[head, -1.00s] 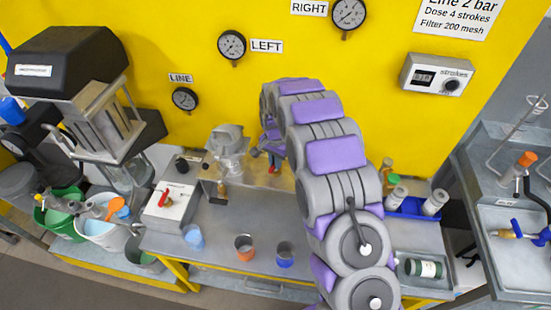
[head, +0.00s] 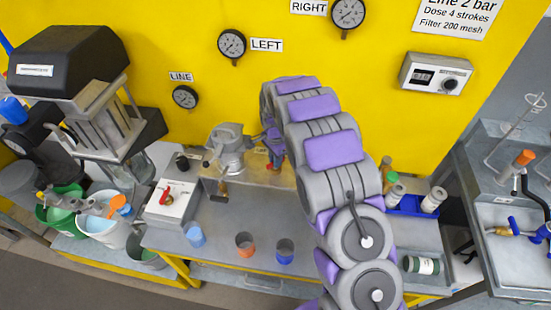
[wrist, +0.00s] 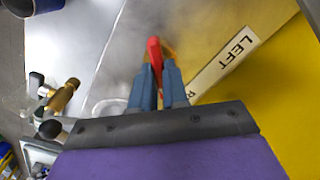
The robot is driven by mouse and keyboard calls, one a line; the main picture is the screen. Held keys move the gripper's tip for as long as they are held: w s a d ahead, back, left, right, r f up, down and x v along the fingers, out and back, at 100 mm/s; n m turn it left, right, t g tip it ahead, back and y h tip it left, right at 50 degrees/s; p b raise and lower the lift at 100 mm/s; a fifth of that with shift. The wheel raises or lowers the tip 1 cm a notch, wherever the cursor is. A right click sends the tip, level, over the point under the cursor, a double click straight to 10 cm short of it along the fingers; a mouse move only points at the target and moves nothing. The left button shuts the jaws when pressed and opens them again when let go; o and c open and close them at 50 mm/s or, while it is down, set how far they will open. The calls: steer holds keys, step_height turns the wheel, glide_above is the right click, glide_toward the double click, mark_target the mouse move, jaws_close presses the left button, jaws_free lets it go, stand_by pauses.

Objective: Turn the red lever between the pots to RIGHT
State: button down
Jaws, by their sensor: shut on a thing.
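The red lever (wrist: 154,55) shows in the wrist view between the two blue fingers of my gripper (wrist: 164,72), which are shut on it. A white label (wrist: 222,65) beside it reads LEFT; a second word is mostly hidden by my fingers, with only its first letter showing. In the head view my gripper (head: 272,148) is over the metal panel beside the left pot (head: 228,152). A bit of red shows just below it. The right pot is hidden behind my arm in the head view.
A white box with a small red handle (head: 167,195) stands left of the panel. Several small cups (head: 245,244) stand along the bench front. A blue tray (head: 413,208) with bottles is right of my arm. Gauges (head: 232,44) hang on the yellow wall.

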steer(key=shift+w+r, duration=0.1)
steer(key=c, duration=1.1)
jaws_free()
steer(key=shift+a, duration=0.1)
steer(key=shift+c, duration=0.2)
step_height(320, 180, up, 17)
steer(key=p, duration=0.1)
steer(key=s+d+r+n+b, duration=0.25)
steer(key=s+d, duration=0.25)
steer(key=s, duration=0.5)
steer(key=s+d+r+n+b, duration=0.1)
steer(key=s+d+r+n, duration=0.2)
steer(key=s, duration=0.6)
steer(key=s+d+f+n+b, duration=0.1)
steer(key=s+f+n, duration=0.1)
steer(key=s, duration=0.6)
steer(key=s+d+f+n+g, duration=0.1)
steer(key=s+d+f+n, duration=0.1)
steer(key=s, duration=0.7)
steer(key=s+d+f+n+b, duration=0.1)
steer(key=s+f+n, duration=0.1)
steer(key=s, duration=0.7)
steer(key=shift+d+g+b, duration=0.3)
steer(key=shift+g, duration=0.1)
